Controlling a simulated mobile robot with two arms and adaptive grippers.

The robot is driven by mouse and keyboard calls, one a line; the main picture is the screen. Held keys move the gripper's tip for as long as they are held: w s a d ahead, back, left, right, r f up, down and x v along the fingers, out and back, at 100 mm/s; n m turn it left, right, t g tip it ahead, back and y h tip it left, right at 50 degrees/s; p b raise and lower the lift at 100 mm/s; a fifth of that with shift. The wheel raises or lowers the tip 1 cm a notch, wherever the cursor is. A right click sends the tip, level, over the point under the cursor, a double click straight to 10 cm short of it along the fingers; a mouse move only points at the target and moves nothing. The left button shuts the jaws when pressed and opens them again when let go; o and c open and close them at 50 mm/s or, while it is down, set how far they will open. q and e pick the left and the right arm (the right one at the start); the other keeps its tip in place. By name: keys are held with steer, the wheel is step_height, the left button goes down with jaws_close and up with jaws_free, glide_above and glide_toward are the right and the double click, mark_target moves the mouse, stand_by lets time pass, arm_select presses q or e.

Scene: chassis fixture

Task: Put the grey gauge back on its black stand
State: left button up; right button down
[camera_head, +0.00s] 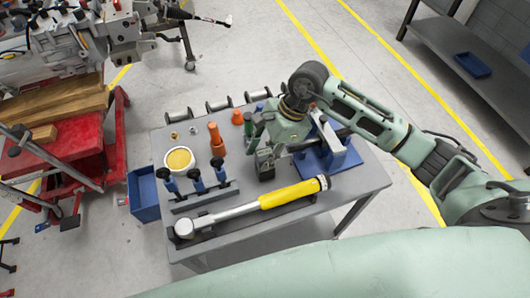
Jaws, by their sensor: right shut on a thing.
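My right gripper (258,136) reaches down over the middle of the grey table, its arm coming in from the right. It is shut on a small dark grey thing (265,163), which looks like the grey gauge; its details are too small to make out. The fingers and wrist hide part of it, and I cannot tell whether it touches the tabletop. I cannot pick out the black stand apart from this dark shape. My left gripper is not in view.
A yellow-handled torque wrench (290,194) lies along the front. A blue fixture (326,160) stands right. A blue bin (143,196) hangs left.

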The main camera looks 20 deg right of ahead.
stand_by(0.4)
steer(key=c, duration=1.3)
jaws_free()
steer(key=shift+o, duration=0.6)
steer(key=shift+f, duration=0.15)
steer(key=shift+p+v, duration=1.25)
steer(key=shift+v, duration=2.35)
